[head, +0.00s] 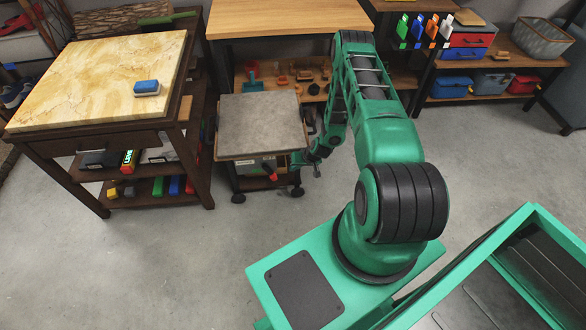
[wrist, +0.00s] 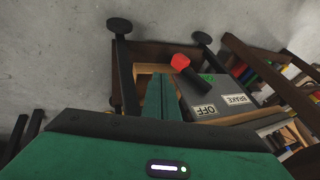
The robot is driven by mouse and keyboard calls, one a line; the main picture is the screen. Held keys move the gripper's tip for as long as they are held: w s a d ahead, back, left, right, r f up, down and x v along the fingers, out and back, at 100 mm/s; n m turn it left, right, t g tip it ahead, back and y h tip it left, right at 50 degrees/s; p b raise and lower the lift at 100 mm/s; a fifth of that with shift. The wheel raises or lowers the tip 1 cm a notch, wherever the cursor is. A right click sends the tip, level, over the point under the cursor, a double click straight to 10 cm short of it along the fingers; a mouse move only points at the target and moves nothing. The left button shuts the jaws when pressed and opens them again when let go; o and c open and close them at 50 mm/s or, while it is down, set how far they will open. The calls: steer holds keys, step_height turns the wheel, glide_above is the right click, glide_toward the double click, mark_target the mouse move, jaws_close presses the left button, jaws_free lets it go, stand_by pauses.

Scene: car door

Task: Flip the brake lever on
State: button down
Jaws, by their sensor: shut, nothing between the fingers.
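The brake lever (wrist: 190,72) has a black shaft and a red tip. In the wrist view it stands out from a grey box (wrist: 222,92) with white labels reading OFF and BRAKE, upside down there. A small green mark lies beyond the lever. In the head view the red tip of the lever (head: 272,177) shows low on the cart front. My gripper (wrist: 161,78) is shut and empty, its green fingers beside the lever, left of it in the wrist view. I cannot tell whether they touch it. In the head view my gripper is just right of the cart, partly hidden.
The small wheeled cart (head: 262,120) has a grey top and dark casters. A marble-topped table (head: 100,80) with a blue sponge (head: 147,87) stands left of it. A wooden workbench (head: 285,18) is behind. Open concrete floor (head: 150,265) lies in front.

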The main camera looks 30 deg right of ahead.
mark_target(276, 177)
steer(key=w+a+f, duration=0.4)
steer(key=f, duration=0.3)
steer(key=shift+w+a+f, duration=0.15)
steer(key=shift+a+f, duration=0.1)
steer(key=shift+a, duration=0.05)
steer(key=shift+w+a+f, duration=0.25)
steer(key=shift+a+f, duration=0.35)
steer(key=shift+a, duration=0.15)
